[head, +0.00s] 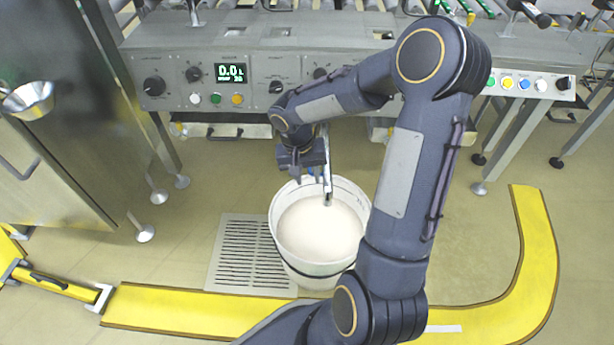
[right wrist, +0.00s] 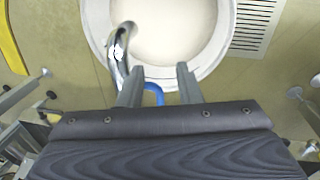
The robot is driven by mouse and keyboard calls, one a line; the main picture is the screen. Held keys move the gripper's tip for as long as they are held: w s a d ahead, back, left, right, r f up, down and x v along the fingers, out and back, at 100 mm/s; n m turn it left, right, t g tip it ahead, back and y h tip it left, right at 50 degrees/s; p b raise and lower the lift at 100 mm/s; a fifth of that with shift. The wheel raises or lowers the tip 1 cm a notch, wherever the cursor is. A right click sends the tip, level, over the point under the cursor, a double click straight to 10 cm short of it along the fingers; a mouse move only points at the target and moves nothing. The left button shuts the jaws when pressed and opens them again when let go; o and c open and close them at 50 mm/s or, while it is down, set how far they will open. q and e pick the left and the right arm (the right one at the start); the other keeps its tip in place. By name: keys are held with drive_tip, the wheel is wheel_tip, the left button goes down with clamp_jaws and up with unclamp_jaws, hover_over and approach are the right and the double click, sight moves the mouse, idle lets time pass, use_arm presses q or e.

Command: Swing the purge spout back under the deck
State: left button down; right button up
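The purge spout (head: 327,172) is a slim metal tube hanging in front of the deck, its lower end over the white bucket (head: 362,195). In the right wrist view the spout (right wrist: 121,48) is a shiny curved tube to the left of the fingers, reaching over the bucket rim (right wrist: 98,22). My right gripper (head: 303,172) is beside the spout in the head view. Its fingers (right wrist: 159,76) are apart in the wrist view. A blue curved piece (right wrist: 154,92) shows between them; I cannot tell whether it belongs to the spout or whether a finger touches it. My left gripper is out of view.
The deck's control panel (head: 190,75) has knobs, buttons and a display reading 0.0. A floor grate (head: 240,255) lies left of the bucket, which holds whitish contents. A yellow floor barrier (head: 180,308) curves around the front. A steel cabinet (head: 60,160) stands at left.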

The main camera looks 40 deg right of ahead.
clamp_jaws()
idle(1.2)
drive_tip(key=c, duration=0.6)
unclamp_jaws()
drive_tip(key=o, duration=0.6)
drive_tip(key=shift+r, duration=0.1)
drive_tip(key=s+a+r+p, duration=0.4)
drive_tip(key=a+r, duration=0.1)
drive_tip(key=r, duration=0.2)
drive_tip(key=shift+r, duration=0.3)
